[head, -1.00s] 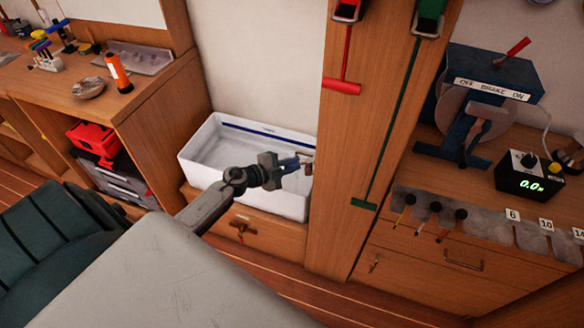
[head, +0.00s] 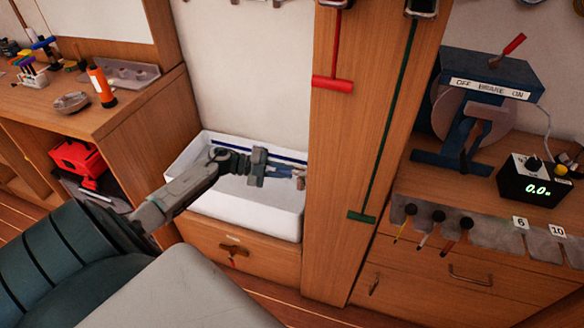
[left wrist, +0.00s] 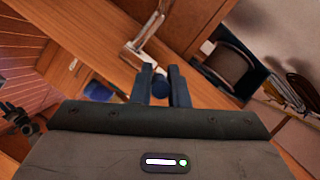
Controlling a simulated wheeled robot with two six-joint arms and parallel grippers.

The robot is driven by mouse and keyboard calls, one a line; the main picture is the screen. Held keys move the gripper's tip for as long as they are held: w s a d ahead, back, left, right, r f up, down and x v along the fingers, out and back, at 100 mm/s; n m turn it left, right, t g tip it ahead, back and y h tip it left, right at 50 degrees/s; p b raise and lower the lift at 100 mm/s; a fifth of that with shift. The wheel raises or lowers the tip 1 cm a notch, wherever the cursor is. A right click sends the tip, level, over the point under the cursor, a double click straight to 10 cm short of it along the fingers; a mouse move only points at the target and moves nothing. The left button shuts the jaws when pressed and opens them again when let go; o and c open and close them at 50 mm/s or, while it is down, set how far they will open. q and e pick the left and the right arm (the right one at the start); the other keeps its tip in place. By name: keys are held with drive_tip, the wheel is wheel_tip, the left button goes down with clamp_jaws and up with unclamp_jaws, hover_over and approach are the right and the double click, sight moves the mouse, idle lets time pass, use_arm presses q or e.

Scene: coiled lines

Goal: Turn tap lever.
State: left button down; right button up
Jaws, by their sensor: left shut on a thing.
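A brass-coloured, tap-like fitting (head: 234,249) sits on the wooden front below the white basin (head: 250,218); a small red part hangs under it. Whether this is the tap lever I cannot tell. My left gripper (head: 290,173) appears in front of the basin's right end, beside the wooden post, well above and right of that fitting. A small greyish-brown piece shows at its tips. In the left wrist view, the blue fingers (left wrist: 162,88) stand close together with a dark blue rounded thing (left wrist: 161,84) between them. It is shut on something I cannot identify. My right gripper is out of view.
The wooden post (head: 330,200) bears red (head: 333,84) and green (head: 362,217) T-handled tools. A blue brake box (head: 490,75) and a black meter (head: 535,182) stand at right. A workbench (head: 135,100) stands at left. A pale metal bracket-like thing (left wrist: 145,40) lies beyond the fingers.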

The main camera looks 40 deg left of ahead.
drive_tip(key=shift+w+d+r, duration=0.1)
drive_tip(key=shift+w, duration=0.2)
use_arm(q)
drive_tip(key=c, duration=1.5)
unclamp_jaws()
drive_tip(key=shift+o, duration=0.5)
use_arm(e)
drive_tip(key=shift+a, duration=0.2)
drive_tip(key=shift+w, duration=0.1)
